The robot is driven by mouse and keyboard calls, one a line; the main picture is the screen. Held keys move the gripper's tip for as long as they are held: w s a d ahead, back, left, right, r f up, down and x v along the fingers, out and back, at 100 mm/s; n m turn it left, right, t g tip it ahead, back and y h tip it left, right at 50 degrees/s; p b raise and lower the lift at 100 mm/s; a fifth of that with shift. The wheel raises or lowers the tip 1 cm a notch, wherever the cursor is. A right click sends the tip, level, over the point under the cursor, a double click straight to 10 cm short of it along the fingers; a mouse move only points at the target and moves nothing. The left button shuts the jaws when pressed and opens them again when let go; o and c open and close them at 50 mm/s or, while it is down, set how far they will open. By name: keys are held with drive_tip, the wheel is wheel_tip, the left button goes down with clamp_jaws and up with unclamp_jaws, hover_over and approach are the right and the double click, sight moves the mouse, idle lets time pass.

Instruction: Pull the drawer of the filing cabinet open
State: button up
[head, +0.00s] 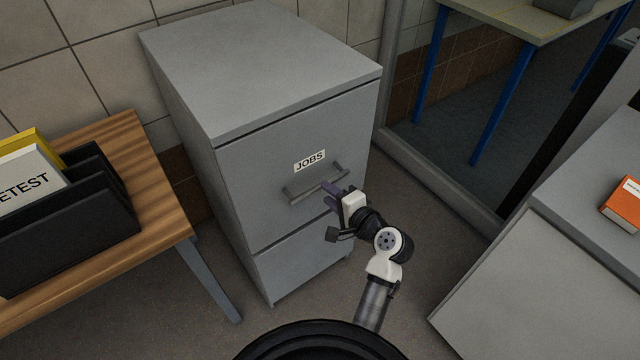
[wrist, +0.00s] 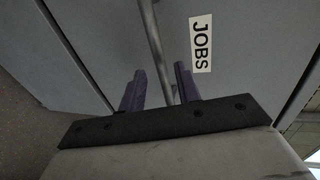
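The grey filing cabinet (head: 265,75) stands against the tiled wall. Its upper drawer (head: 250,165) carries a white "JOBS" label (head: 309,161) and sits flush with the cabinet front. The bar handle (head: 305,190) is below the label; in the wrist view the handle (wrist: 157,45) runs down between my fingers. My gripper (head: 334,194) is at the right part of the handle. In the wrist view its two purple fingers (wrist: 160,88) are apart, one on each side of the bar, with gaps showing. Whether the fingertips reach past the bar is unclear.
A wooden table (head: 150,175) with a black file holder (head: 85,225) is on the left. A grey surface (head: 590,180) with an orange box (head: 625,204) is on the right. The floor (head: 410,200) between cabinet and right-hand unit is clear.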

drive_tip(key=x, duration=0.5)
clamp_jaws()
